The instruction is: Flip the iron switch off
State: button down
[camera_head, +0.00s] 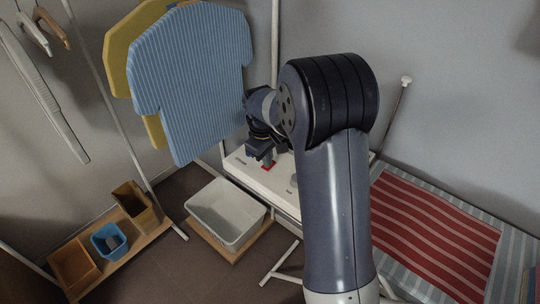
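A white panel or unit (240,165) with small dark markings lies below my gripper, behind my arm. A small red part (269,167) shows on it; it may be the switch, but its position is too small to tell. My gripper (262,155) points down over the panel, right beside or above the red part. Whether it touches is unclear. Its fingers are too small and dark to show a gap. A grey round knob-like piece (294,181) sits on the panel at the right. My arm hides much of the panel's right side; no iron is clearly visible.
Blue striped (195,75) and yellow (117,65) shirts hang on a rack close left of my gripper. A low shelf holds a blue bin (108,240) and brown boxes. A red striped cloth (430,235) lies at right.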

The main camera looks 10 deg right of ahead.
dwell(0.3)
notch_tip(320, 180, up, 14)
jog(key=s+a+p, duration=0.1)
jog(key=p, duration=0.1)
jog(key=shift+a, duration=0.25)
dwell(0.3)
